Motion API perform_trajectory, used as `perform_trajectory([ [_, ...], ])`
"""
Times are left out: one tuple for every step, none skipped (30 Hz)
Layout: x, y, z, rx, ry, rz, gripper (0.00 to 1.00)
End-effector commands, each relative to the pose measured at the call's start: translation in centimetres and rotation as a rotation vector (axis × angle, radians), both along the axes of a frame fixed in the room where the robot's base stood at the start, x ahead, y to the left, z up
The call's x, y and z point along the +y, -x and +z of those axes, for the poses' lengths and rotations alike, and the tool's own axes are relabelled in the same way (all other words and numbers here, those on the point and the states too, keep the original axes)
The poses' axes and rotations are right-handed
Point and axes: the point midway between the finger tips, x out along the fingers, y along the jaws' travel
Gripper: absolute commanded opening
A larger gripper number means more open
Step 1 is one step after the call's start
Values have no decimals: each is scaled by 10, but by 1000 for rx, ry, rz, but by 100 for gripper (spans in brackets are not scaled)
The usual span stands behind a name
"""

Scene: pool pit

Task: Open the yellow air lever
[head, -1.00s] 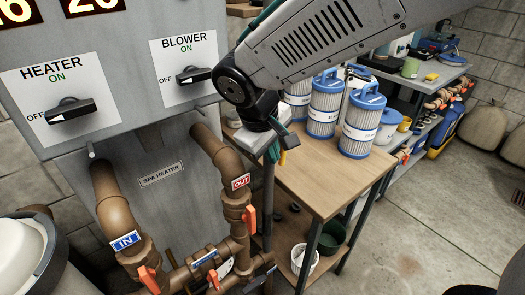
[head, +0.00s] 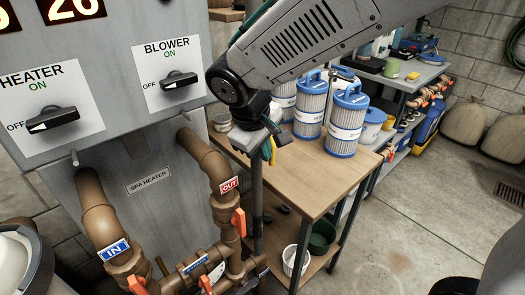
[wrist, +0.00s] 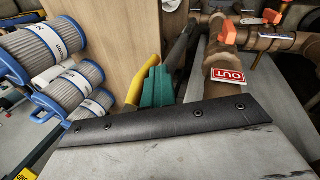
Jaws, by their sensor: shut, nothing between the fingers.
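A yellow lever-like bar (wrist: 143,80) shows in the wrist view, slanting up beside my gripper (wrist: 157,86), whose teal fingers are together and empty. A bit of yellow (head: 272,152) also shows in the head view, just beside my gripper (head: 266,149), above the wooden table's near left corner. The yellow bar lies left of the fingers in the wrist view. I cannot tell whether they touch. The lever's base is hidden behind my wrist and gripper.
The spa heater cabinet (head: 150,155) stands left, with brown pipes (head: 208,160) and orange valve handles (head: 238,222) close by. Blue-capped filters (head: 346,120) stand on the wooden table (head: 310,185). A shelf (head: 385,70) is behind. The floor (head: 430,220) at right is mostly clear.

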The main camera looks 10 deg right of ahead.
Motion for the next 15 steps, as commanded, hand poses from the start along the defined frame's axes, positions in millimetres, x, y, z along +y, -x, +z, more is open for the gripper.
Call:
perform_trajectory([
  [-3, 3, -5, 10, 9, -7, 0],
  [-1, 4, -5, 10, 10, -7, 0],
  [2, 6, -4, 10, 9, -8, 0],
  [5, 9, -4, 10, 9, -7, 0],
  [8, 11, -4, 10, 8, -6, 0],
  [14, 15, -3, 9, 8, -5, 0],
  [19, 18, -3, 7, 7, -5, 0],
  [23, 21, -2, 5, 6, -4, 0],
  [28, 24, 6, 0, 2, -5, 0],
  [31, 26, 14, -1, 2, -4, 0],
  [33, 27, 21, -2, 1, -4, 0],
  [35, 30, 31, -3, 0, -5, 0],
  [37, 32, 37, -2, 1, -6, 0],
  [38, 33, 43, -2, 1, -6, 0],
  [40, 36, 51, -1, 0, -8, 0],
])
